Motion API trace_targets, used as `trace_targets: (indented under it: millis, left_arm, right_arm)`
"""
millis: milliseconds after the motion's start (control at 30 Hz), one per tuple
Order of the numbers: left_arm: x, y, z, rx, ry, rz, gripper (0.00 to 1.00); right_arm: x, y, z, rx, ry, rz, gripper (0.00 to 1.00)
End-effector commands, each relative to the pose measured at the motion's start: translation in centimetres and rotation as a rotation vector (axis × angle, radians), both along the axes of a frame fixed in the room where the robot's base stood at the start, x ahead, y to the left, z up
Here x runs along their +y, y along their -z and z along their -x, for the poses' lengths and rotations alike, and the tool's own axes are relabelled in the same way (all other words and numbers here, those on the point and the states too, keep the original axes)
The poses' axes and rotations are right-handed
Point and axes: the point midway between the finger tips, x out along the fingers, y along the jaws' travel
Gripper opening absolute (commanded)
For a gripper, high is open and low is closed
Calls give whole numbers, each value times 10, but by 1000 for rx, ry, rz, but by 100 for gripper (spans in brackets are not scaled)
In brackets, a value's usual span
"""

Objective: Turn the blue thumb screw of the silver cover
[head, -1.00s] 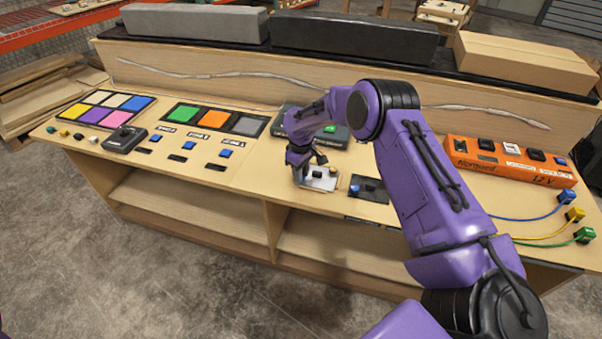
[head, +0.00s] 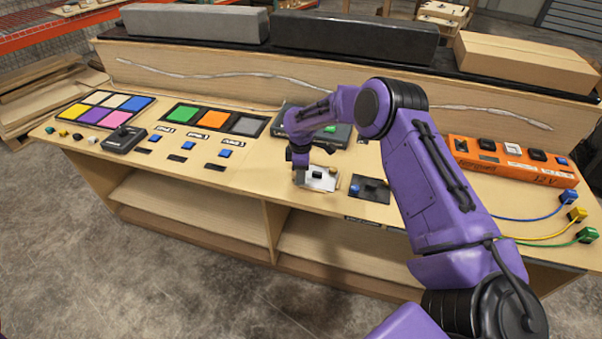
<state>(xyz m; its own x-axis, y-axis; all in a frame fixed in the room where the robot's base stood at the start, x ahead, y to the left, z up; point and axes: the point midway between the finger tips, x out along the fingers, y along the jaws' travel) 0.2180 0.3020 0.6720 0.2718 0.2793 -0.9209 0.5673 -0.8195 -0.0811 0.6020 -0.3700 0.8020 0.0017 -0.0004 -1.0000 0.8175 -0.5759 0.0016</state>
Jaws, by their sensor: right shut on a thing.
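The silver cover (head: 325,181) is a small bright plate with a dark knob on it, lying on the bench right of centre. My right gripper (head: 299,178) points down at the cover's left edge. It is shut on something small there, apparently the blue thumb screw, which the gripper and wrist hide. My left gripper is not in view.
A dark plate (head: 372,189) lies right of the cover. A dark box with a green display (head: 330,128) stands behind my wrist. An orange power strip (head: 510,160) and coloured plugs are at the right. Buttons and colour panels (head: 213,119) fill the left.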

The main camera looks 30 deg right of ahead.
Motion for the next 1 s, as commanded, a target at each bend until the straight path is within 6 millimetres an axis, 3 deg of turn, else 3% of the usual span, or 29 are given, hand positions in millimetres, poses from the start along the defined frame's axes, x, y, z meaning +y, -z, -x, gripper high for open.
trace_targets:
  millis: [433,467,533,867,1000]
  left_arm:
    - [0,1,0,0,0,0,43]
    - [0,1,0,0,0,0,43]
    - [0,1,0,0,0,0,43]
    - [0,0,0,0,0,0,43]
    - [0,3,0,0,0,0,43]
  right_arm:
    - [0,3,2,5,-11,0,0]
    - [0,3,2,5,-11,0,29]
    - [0,2,2,5,-10,0,52]
    - [0,1,0,1,-10,1,53]
    - [0,-10,-1,-2,-10,1,53]
